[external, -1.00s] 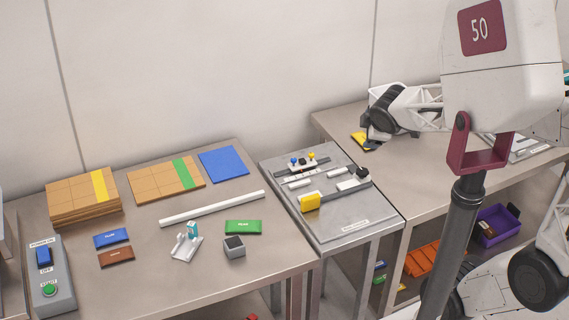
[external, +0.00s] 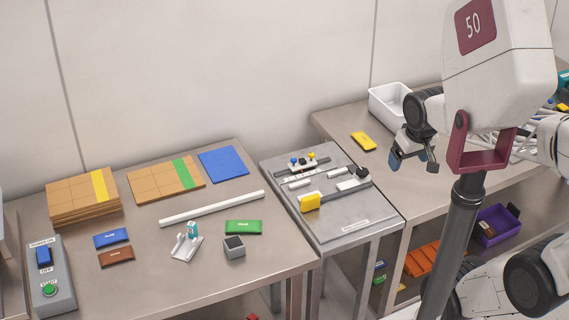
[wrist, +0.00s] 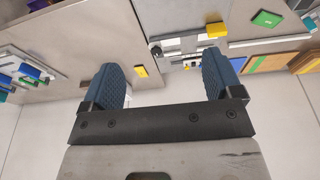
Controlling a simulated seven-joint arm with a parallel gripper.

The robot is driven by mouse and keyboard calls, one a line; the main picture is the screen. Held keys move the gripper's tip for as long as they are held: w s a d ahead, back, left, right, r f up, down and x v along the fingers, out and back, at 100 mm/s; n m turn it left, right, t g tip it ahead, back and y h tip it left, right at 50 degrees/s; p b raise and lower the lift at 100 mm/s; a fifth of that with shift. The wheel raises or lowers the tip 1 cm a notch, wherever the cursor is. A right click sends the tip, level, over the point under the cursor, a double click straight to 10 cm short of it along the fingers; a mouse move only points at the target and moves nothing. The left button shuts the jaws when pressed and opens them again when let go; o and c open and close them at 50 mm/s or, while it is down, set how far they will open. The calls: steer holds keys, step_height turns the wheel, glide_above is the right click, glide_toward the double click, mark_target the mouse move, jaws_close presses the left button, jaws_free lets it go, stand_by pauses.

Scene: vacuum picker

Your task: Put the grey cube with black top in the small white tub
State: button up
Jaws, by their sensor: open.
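The grey cube with black top (external: 234,247) sits on the left table near its front edge, right of a small white stand. The small white tub (external: 388,102) stands on the right table against the wall, partly hidden behind my arm. My gripper (external: 412,162) is in the air over the right table, in front of the tub and far from the cube. In the wrist view my gripper (wrist: 163,82) shows two blue fingers spread apart with nothing between them. I cannot make out the tub there.
A yellow block (external: 363,141) lies on the right table near the tub. A grey fixture plate (external: 345,222) stands between the tables. A green block (external: 243,227) lies just behind the cube, and a white rod (external: 212,209) lies farther back. A control box (external: 50,275) stands far left.

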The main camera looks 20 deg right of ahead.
steer(key=shift+w, duration=0.1)
steer(key=w+a+f+n, duration=0.2)
steer(key=w+a+n, duration=0.3)
steer(key=w+a, duration=0.35)
steer(key=n+g, duration=0.3)
steer(key=n, duration=1)
glide_above(235, 241)
steer(key=f, duration=1.9)
steer(key=shift+w+d+f, duration=0.1)
steer(key=shift+d+f, duration=0.15)
steer(key=shift+f, duration=0.05)
steer(key=shift+a+f, duration=0.25)
steer(key=shift+a, duration=0.1)
steer(key=shift+f, duration=0.1)
steer(key=shift+f, duration=1.2)
